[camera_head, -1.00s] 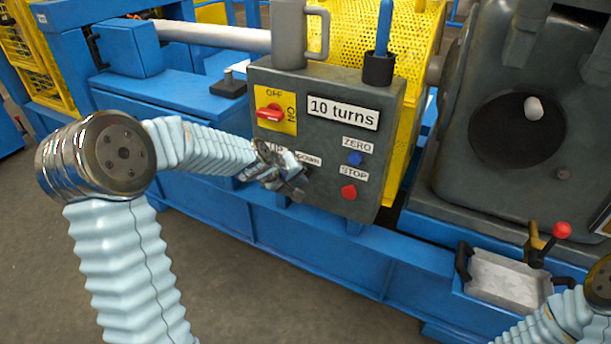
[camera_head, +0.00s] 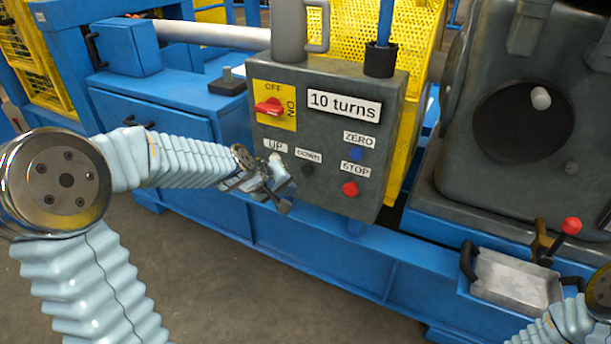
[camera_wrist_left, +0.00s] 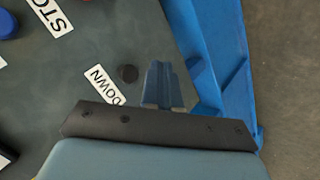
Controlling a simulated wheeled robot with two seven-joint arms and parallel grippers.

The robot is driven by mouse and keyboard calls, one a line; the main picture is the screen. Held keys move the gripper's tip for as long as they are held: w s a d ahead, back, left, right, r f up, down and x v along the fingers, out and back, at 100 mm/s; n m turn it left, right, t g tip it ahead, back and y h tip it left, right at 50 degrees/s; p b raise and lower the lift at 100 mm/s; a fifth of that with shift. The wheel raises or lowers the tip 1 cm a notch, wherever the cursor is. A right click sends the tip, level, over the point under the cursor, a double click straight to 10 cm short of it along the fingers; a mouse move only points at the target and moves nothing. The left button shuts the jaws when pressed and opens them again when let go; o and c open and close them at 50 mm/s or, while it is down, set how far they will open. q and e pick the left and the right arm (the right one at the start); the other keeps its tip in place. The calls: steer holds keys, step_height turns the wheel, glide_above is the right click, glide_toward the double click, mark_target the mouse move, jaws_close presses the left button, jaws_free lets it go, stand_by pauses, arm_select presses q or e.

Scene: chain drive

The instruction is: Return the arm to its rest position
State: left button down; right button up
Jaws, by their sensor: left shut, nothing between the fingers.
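My left arm comes in from the left in the head view. Its gripper (camera_head: 279,190) is in front of the lower left part of the grey control box (camera_head: 330,192), below the UP label. The gripper is shut and empty. In the left wrist view the closed fingers (camera_wrist_left: 160,86) lie beside the black DOWN button (camera_wrist_left: 129,73). Whether they touch the box cannot be told. Part of my right arm (camera_head: 575,322) shows at the lower right corner; its gripper is out of view.
The box bears a red OFF/ON switch (camera_head: 270,107), a "10 turns" display (camera_head: 343,106), a blue ZERO button (camera_head: 355,155) and a red STOP button (camera_head: 350,188). A metal tray (camera_head: 515,281) and a red-knobbed lever (camera_head: 571,226) are at right. Open floor lies in front.

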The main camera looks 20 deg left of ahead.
arm_select(q)
steer(key=shift+s, duration=0.2)
stand_by(0.3)
steer(key=s+d+f+m+g+p, duration=0.1)
steer(key=s+d+f+m+g, duration=0.2)
steer(key=f, duration=0.7)
steer(key=s+d+f+g, duration=0.1)
steer(key=s+d+f, duration=0.3)
steer(key=f, duration=0.5)
steer(key=s+d+f+m+g+h, duration=0.1)
steer(key=s+d+f+m+g, duration=0.1)
steer(key=s+d+f, duration=0.3)
steer(key=s+d+f+m+g+p, duration=0.1)
steer(key=s+d+f+m, duration=0.1)
steer(key=s+d+f, duration=0.3)
steer(key=s+f, duration=0.3)
steer(key=s, duration=0.2)
steer(key=shift+s+g+h, duration=0.35)
steer(key=shift+g+h, duration=0.05)
